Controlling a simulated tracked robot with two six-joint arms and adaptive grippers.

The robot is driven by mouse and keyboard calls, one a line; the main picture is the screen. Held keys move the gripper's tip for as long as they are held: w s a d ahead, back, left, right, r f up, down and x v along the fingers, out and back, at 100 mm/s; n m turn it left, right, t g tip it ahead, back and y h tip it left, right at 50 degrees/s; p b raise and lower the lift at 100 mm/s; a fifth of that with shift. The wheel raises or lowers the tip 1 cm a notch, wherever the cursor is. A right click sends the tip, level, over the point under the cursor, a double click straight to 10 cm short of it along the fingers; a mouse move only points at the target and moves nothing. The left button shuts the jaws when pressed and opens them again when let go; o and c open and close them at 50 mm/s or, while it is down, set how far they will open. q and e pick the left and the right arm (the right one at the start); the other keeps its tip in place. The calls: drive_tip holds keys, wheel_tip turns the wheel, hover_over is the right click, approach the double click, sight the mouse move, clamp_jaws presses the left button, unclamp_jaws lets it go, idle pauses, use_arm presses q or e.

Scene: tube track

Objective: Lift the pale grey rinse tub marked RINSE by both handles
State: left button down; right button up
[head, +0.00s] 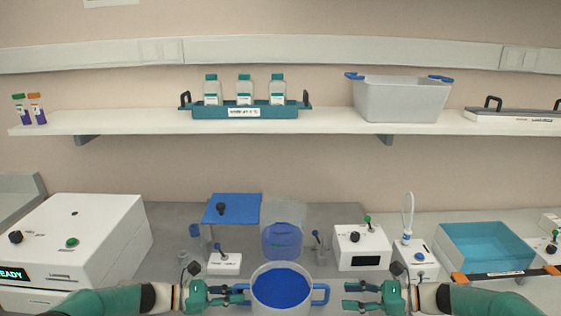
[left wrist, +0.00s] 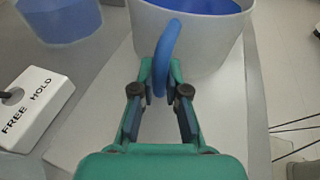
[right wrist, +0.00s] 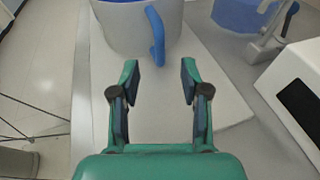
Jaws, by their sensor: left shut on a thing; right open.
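A pale grey round tub (head: 281,306) with a blue inside and two blue side handles stands at the front of the bench; no RINSE marking shows. My left gripper (head: 240,293) is shut on its left handle, which stands between the fingers in the left wrist view (left wrist: 168,55). My right gripper (head: 350,298) is open and empty, a short gap to the right of the right handle (head: 321,293). In the right wrist view that handle (right wrist: 156,38) lies just ahead of the open fingers (right wrist: 160,85). The tub appears upright; its base is partly hidden.
Behind the tub is a clear container with blue contents (head: 282,242). A white HOLD/FREE switch box (head: 225,263) is behind left, a white box with a dark display (head: 361,247) behind right. A teal basin (head: 487,246) is further right. A grey bin with blue handles (head: 398,100) is on the shelf.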

sight(329, 292)
drive_tip(key=shift+x, duration=3.25)
clamp_jaws()
drive_tip(key=shift+r, duration=0.2)
use_arm(q)
drive_tip(key=shift+d+r+p, duration=0.1)
drive_tip(key=shift+r+p, duration=0.05)
drive_tip(key=shift+p, duration=0.5)
use_arm(e)
drive_tip(key=shift+w+r, duration=0.1)
drive_tip(key=shift+r, duration=0.05)
use_arm(q)
drive_tip(key=shift+p, duration=0.45)
drive_tip(key=shift+p, duration=0.6)
drive_tip(key=shift+p, duration=0.45)
drive_tip(key=shift+p, duration=0.65)
